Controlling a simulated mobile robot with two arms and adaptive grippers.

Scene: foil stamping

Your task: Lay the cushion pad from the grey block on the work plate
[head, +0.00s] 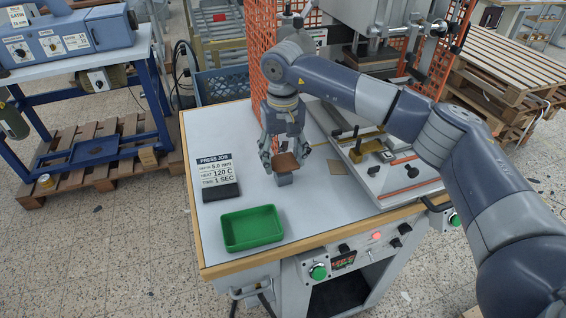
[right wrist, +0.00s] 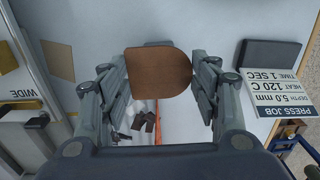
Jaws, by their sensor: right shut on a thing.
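The brown cushion pad (head: 286,162), straight at one end and rounded at the other, is between the fingers of my right gripper (head: 285,158). The right wrist view shows the pad (right wrist: 158,72) held flat between both fingers. The grey block (head: 284,180) stands on the table directly below it; whether the pad touches it I cannot tell. The light work plate (head: 397,180), with clamps and knobs on it, is to the right under the press. My right arm partly hides its far side. My left gripper is not in view.
A tan square (head: 337,167) lies flat between block and plate. A green tray (head: 252,228) is at the front left, and a press job sign (head: 217,172) stands behind it. An orange mesh guard (head: 263,60) rises behind my gripper. The table's front middle is clear.

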